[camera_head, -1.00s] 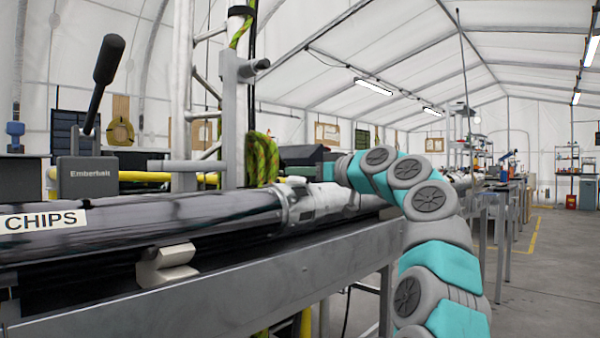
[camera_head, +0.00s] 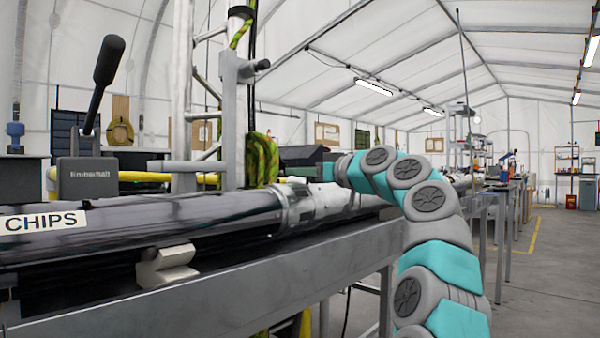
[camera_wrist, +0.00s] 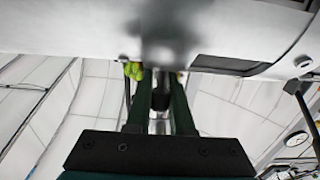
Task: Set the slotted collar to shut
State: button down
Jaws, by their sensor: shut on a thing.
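The slotted collar is a pale sleeve (camera_head: 330,197) around the dark tube, beside a metal clamp ring (camera_head: 297,205). In the wrist view the pale curved surface (camera_wrist: 70,28) fills the top, with a dark rectangular slot (camera_wrist: 230,65) to the right. My gripper (camera_wrist: 160,82) has its two dark fingers closed around a blurred grey stub on that surface. I cannot read any open or shut mark.
The dark tube (camera_head: 130,222) labelled CHIPS lies along a grey bench (camera_head: 250,278), on a small metal block (camera_head: 167,266). A grey box with a black lever (camera_head: 88,180) stands behind. A steel post with green rope (camera_head: 262,160) rises near my gripper.

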jog(key=shift+r+p, duration=0.1)
jog(key=shift+p, duration=0.2)
jog(key=h+p, duration=0.1)
jog(key=p, duration=0.2)
jog(key=shift+w+a+r+g, duration=0.1)
jog(key=shift+w+a+g, duration=0.2)
jog(key=shift+a+g, duration=0.1)
jog(key=w+a+f+g+h+p, duration=0.1)
jog(key=p, duration=0.3)
jog(key=shift+h+p, duration=0.3)
jog(key=shift+h, duration=0.1)
jog(key=shift+a+p, duration=0.1)
jog(key=shift+p, duration=0.25)
jog(key=shift+w+g, duration=0.1)
jog(key=shift+g, duration=0.2)
jog(key=shift+a+f+h+p, duration=0.1)
jog(key=shift+f+h+p, duration=0.05)
jog(key=shift+h+p, duration=0.2)
jog(key=shift+w, duration=0.1)
jog(key=shift+a+p, duration=0.25)
jog(key=shift+p, duration=0.05)
